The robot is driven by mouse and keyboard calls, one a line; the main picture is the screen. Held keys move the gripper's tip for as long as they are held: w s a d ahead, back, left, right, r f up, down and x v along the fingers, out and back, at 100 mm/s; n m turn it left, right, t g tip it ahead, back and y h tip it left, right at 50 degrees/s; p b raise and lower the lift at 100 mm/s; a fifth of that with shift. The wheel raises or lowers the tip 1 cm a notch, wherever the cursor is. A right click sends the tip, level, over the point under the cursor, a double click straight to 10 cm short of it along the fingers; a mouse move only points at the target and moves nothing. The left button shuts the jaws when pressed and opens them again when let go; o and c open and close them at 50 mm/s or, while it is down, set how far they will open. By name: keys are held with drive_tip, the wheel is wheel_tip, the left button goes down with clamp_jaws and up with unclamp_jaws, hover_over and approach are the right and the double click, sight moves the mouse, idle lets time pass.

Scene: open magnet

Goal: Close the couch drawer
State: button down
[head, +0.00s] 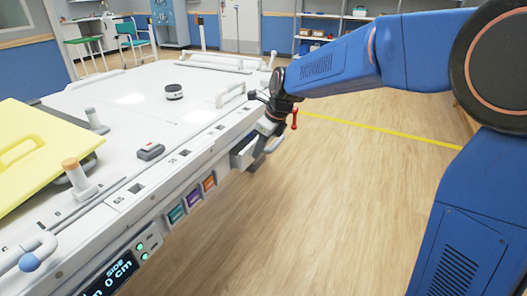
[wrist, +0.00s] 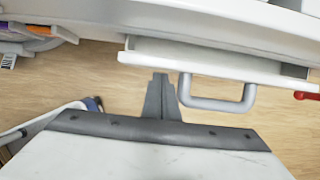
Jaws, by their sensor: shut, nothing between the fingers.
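The couch drawer (wrist: 215,62) is a shallow white tray that juts out from under the couch edge, so it stands partly open. Its grey U-shaped handle (wrist: 217,104) sticks out from the front in the wrist view. In the head view the drawer (head: 241,154) shows on the couch's long side, partly hidden by my arm. My gripper (wrist: 160,77) is shut and empty. Its tips are at the drawer front, just left of the handle; whether they touch the front I cannot tell.
The white couch (head: 140,95) bears a yellow board (head: 40,150), posts and a black puck (head: 174,91). Coloured slots (head: 192,194) and a display (head: 110,275) lie along its side. A red lever (head: 294,118) is near my wrist. The wooden floor right of the couch is clear.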

sight(247, 146)
drive_tip(key=shift+a, duration=0.1)
drive_tip(key=w+a, duration=0.2)
drive_tip(key=a, duration=0.1)
drive_tip(key=shift+w+a, duration=0.1)
drive_tip(key=shift+a, duration=0.2)
drive_tip(key=shift+w+a+r, duration=0.1)
drive_tip(key=shift+r, duration=0.05)
idle(0.3)
